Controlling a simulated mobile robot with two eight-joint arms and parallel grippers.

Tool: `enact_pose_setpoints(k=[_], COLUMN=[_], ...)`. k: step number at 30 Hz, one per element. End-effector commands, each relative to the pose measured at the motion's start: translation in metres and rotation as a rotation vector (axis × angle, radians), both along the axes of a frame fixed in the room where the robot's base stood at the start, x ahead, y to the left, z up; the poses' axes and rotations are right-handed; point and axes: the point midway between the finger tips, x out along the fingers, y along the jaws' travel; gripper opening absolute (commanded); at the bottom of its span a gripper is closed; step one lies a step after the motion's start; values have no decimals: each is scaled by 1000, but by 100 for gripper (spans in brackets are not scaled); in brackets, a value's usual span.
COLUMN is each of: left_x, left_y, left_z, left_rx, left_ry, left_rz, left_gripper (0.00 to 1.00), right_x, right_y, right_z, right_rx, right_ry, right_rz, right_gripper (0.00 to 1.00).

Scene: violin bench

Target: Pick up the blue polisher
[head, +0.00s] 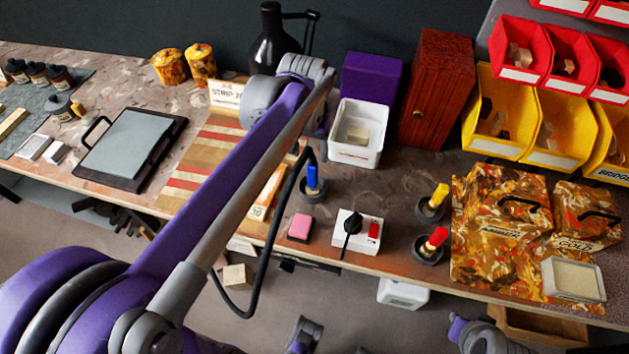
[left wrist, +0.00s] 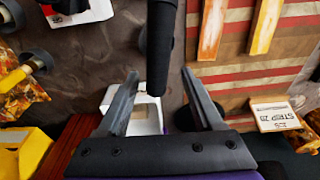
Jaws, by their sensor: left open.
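The blue polisher (head: 312,178) stands upright in a dark round holder (head: 313,194) near the middle of the bench in the head view. My left arm reaches over the bench from the left, with its end just above and behind the polisher. My left gripper (left wrist: 160,73) is open in the left wrist view, its fingers apart over the bench. A thick black cylinder (left wrist: 160,45) shows between the fingers and hides what lies behind it. I cannot make out the blue handle in that view. My right gripper is not clearly in view.
A yellow polisher (head: 437,196) and a red polisher (head: 437,238) stand in holders to the right. A white bin (head: 343,151) is behind the blue one. A pink block (head: 300,227) and a white switch box (head: 345,236) lie in front. A black hose hangs beside the holder.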

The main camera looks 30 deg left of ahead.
Motion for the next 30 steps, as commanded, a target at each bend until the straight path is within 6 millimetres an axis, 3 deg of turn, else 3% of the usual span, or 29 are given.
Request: enact_pose_setpoints(k=[8,15,25,26,30], left_x=[2,3,4,4,4], left_y=[-1,-4,-4,-4,-4], left_z=[-26,-61,-70,-70,-70], left_rx=[0,0,0,0,0], left_ry=[0,-1,-1,-1,-1], left_rz=[-1,-2,-1,-1,-1], left_gripper=[68,68,68,66,40], right_x=[0,-1,-1,-1,-1], right_y=[0,0,0,0,0], right_z=[-4,-8,-9,-9,-9], right_rx=[0,0,0,0,0], right_ry=[1,3,3,3,3], right_rz=[0,0,0,0,0], right_gripper=[0,0,0,0,0])
